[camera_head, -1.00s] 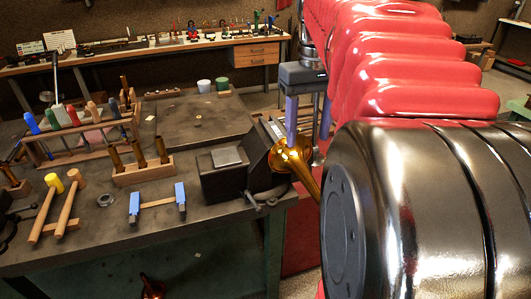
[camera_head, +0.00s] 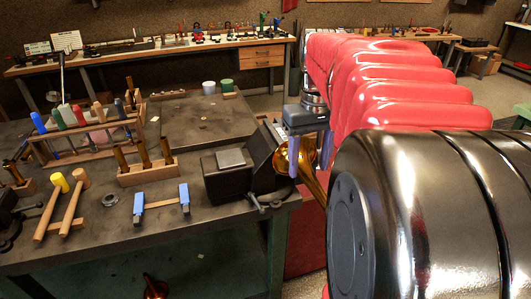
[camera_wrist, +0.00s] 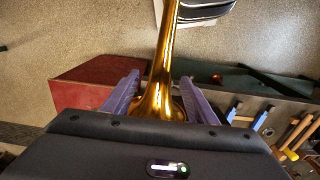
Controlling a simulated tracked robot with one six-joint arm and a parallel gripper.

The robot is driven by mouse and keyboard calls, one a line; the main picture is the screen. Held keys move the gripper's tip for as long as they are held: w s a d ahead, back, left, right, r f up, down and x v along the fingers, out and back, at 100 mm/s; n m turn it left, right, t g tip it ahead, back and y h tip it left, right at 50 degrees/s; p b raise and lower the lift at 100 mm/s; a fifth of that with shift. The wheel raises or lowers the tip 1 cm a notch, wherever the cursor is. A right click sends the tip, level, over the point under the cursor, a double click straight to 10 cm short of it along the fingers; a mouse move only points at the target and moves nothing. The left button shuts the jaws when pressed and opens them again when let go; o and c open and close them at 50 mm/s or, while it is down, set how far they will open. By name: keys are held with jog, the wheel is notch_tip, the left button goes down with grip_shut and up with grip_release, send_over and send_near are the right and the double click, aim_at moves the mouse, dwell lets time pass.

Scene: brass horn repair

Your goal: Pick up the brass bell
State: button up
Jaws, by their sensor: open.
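The brass bell (camera_head: 312,184) is a shiny golden flared horn beside the bench vise, at the bench's right edge. Its flare is up by the vise and its narrow tube slants down to the right, partly behind my arm. My gripper (camera_head: 309,160) is open at the flare, with its purple fingers pointing down. In the wrist view the bell (camera_wrist: 163,75) runs between the two open fingers of my gripper (camera_wrist: 160,82), with a finger on each side. The lower part of the flare is hidden by the gripper body. I cannot tell whether the vise holds the bell.
The dark vise (camera_head: 228,178) stands close to the left of the bell. A screwdriver rack (camera_head: 85,140), a wooden block with brass tools (camera_head: 146,174), mallets (camera_head: 62,205) and a blue-ended clamp (camera_head: 160,204) are on the bench. A long workbench (camera_head: 150,57) stands behind.

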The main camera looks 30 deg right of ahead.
aim_at(308, 169)
notch_tip(308, 169, down, 5)
jog(key=shift+a+r, duration=0.1)
jog(key=shift+c, duration=0.3)
dwell(0.4)
jog(key=c, duration=1.2)
jog(key=shift+c, duration=0.2)
